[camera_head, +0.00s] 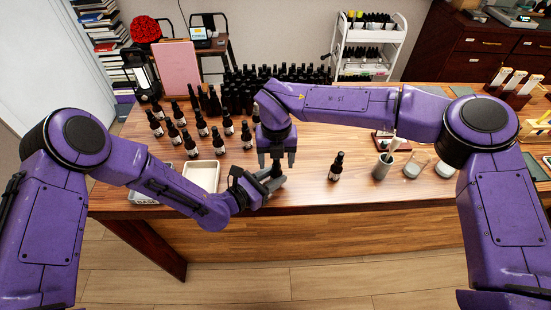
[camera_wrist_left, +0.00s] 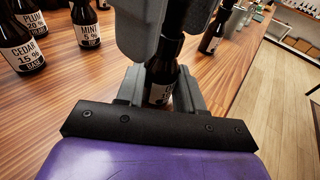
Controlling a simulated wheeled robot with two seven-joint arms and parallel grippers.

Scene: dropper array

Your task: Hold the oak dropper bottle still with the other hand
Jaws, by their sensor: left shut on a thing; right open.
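A dark dropper bottle (camera_wrist_left: 160,76) with a white label stands between my left gripper's fingers in the left wrist view. Its label is mostly hidden, so I cannot read its name. My left gripper (camera_head: 270,182) is shut on this bottle low on its body, near the table's front edge. My right gripper (camera_head: 277,160) points down from above, open, with its grey fingers either side of the bottle's dark top (camera_wrist_left: 174,22). I cannot tell if those fingers touch it. In the head view the grippers largely hide the bottle.
Several labelled dropper bottles stand to the left, including one marked cedar (camera_wrist_left: 22,48). A single bottle (camera_head: 336,168) stands apart to the right, near a grey cup (camera_head: 381,168). A pale tray (camera_head: 202,175) lies left of the grippers. The wooden table (camera_head: 310,190) is clear between.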

